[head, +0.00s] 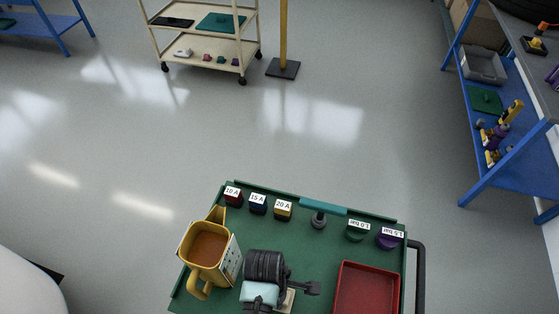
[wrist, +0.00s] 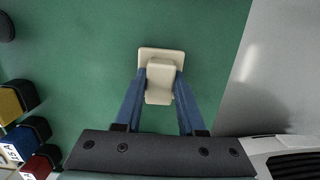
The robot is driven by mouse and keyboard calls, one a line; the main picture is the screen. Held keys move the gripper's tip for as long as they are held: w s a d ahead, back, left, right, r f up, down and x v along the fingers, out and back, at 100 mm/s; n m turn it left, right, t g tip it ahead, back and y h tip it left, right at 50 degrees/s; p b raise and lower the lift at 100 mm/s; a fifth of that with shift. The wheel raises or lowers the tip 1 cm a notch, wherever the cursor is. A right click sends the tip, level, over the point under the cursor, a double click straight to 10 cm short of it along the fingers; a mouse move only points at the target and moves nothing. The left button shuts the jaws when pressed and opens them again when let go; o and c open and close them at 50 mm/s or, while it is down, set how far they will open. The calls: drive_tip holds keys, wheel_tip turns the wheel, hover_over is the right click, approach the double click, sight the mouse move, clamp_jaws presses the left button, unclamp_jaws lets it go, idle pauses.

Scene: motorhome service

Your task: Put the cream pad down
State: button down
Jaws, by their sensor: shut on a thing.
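The cream pad (wrist: 160,85) is a small block on a wider flat plate. It sits between the two blue fingers of my gripper (wrist: 160,88) in the wrist view, and the fingers are shut on its sides. Below it is the green top (wrist: 90,50) of a cart, bare around the pad. I cannot tell whether the pad touches this surface. In the head view part of the cream pad (head: 288,300) shows beside my dark wrist, which hides the rest.
A shelf cart (head: 205,45) and blue rack (head: 510,170) stand beyond open floor.

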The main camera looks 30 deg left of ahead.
drive_tip(key=shift+f, duration=0.15)
drive_tip(key=c, duration=0.5)
unclamp_jaws()
